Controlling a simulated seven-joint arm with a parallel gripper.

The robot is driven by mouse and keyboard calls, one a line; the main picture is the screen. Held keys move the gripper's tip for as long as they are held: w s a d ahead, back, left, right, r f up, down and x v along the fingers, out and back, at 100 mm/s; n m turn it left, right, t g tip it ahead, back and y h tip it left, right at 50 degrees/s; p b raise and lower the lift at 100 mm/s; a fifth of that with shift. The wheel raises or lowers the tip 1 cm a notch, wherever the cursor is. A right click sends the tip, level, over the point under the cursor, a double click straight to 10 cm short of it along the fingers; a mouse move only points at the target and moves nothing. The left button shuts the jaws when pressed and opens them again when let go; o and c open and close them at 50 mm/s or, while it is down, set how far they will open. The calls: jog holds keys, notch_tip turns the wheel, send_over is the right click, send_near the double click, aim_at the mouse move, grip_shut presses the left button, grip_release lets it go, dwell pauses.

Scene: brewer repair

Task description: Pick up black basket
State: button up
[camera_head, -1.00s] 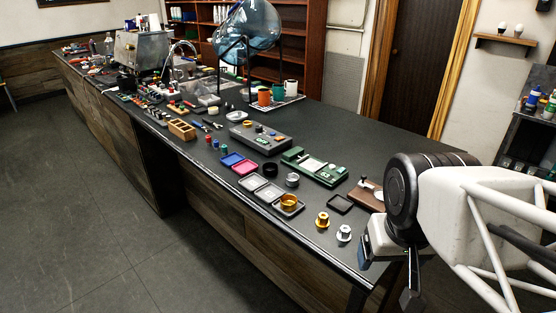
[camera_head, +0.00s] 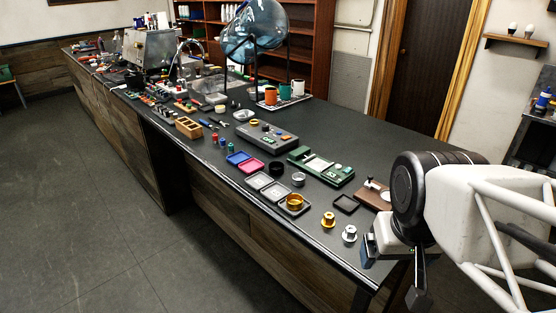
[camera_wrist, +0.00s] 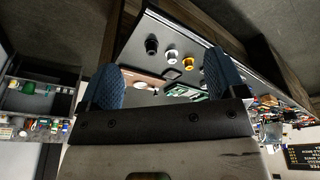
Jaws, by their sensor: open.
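A small round black cup (camera_head: 277,169), which looks like the black basket, stands on the dark counter (camera_head: 350,130). It is beside a silver cup (camera_head: 298,180) and behind the small grey trays. My gripper (camera_head: 368,250) is at the counter's near right end, well to the right of the black cup, and mostly hidden by my wrist. In the wrist view my gripper (camera_wrist: 162,72) has two blue fingers spread apart with nothing between them. I cannot make out the black cup in the wrist view.
A gold cup (camera_head: 294,203) sits in a grey tray. A gold knobbed piece (camera_head: 328,219) and a silver one (camera_head: 349,233) stand nearer my gripper; a similar black piece (camera_wrist: 151,44) shows in the wrist view. A green scale (camera_head: 322,167) lies behind. The back right counter is clear.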

jog(key=w+a+r+n, duration=0.1)
jog(key=w+r+n, duration=0.1)
jog(key=w, duration=0.6)
jog(key=w+a+r+n, duration=0.2)
jog(key=w+n, duration=0.1)
jog(key=w, duration=0.4)
jog(key=n+g, duration=0.3)
jog(key=n, duration=1)
send_over(276, 168)
jog(key=s, duration=0.2)
notch_tip(276, 168, down, 16)
jog(key=shift+w+r, duration=0.1)
jog(key=shift+r, duration=0.1)
jog(key=shift+f, duration=0.1)
jog(key=shift+f, duration=1.2)
jog(key=shift+f, duration=0.1)
